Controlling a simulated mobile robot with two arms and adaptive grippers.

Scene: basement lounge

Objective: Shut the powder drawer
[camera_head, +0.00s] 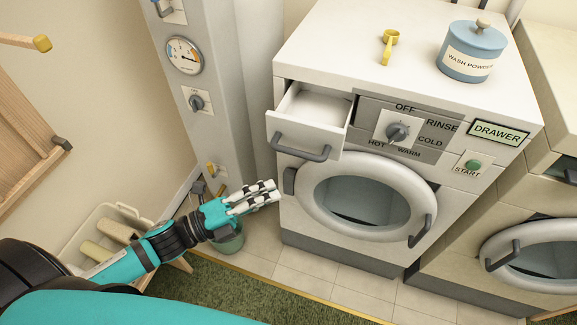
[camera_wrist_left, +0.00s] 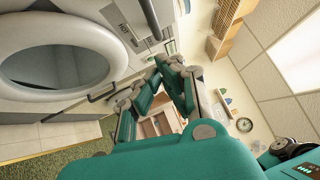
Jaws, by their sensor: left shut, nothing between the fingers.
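The powder drawer (camera_head: 336,138) stands pulled out at the upper left of the washing machine's front. Its inside looks pale, and a grey bar handle (camera_head: 300,148) runs across its face. My left gripper (camera_head: 277,190) is shut and empty. In the head view it shows below the drawer's handle, left of the round door, apart from the handle. In the left wrist view, my left gripper's fingers (camera_wrist_left: 168,62) meet at their tips, with the machine's front to the left. My right gripper is in neither view.
The washing machine's round door (camera_head: 365,195) is shut. A blue wash powder jar (camera_head: 471,55) and a yellow scoop (camera_head: 388,47) sit on top. A second machine (camera_head: 520,215) stands at right. A bucket (camera_head: 229,240) and a crate (camera_head: 85,240) are on the floor near my left arm.

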